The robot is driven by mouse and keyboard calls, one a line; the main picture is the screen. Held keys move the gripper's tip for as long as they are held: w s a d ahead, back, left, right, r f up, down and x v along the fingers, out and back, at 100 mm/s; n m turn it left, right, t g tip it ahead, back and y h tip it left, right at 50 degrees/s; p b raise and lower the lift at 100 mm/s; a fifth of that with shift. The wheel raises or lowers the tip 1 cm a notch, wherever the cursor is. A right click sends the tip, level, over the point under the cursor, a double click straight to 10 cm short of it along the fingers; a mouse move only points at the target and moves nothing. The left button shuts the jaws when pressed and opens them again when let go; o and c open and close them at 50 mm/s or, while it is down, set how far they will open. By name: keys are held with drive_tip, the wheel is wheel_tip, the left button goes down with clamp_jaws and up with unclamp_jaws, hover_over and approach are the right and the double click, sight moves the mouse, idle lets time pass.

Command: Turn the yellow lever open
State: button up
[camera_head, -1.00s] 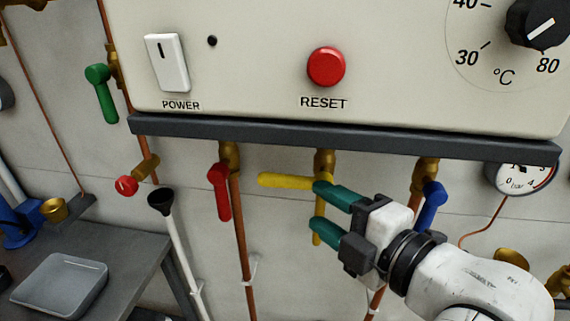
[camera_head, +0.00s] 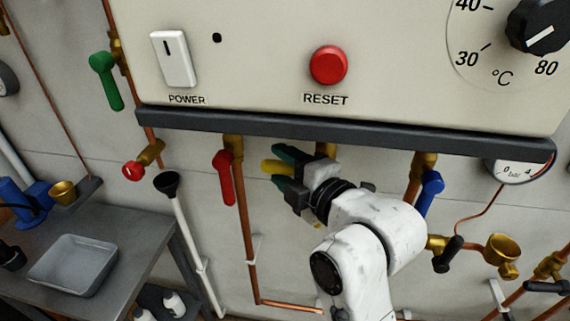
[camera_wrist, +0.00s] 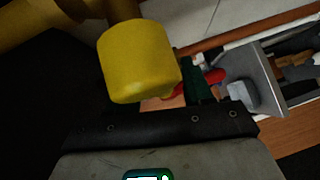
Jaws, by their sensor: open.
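The yellow lever (camera_head: 269,166) is under the grey bottom edge of the boiler panel. Its tip points left, roughly level, and shows between the green-tipped fingers of my gripper (camera_head: 281,168). The rest of the lever is hidden behind my gripper; part of its brass valve (camera_head: 326,150) shows just above. In the wrist view the yellow lever's rounded end (camera_wrist: 138,62) looms large, near a green finger (camera_wrist: 199,87). My gripper is open, with one finger above and one below the lever. I cannot tell whether they touch it.
A red lever (camera_head: 223,177) hangs close on the left and a blue lever (camera_head: 430,192) on the right. The panel's dark lower edge (camera_head: 330,128) is just above my gripper. A black funnel (camera_head: 168,184) and a grey tray (camera_head: 72,265) are at the left.

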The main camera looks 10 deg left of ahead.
drive_tip(key=shift+c, duration=0.2)
clamp_jaws()
idle(0.4)
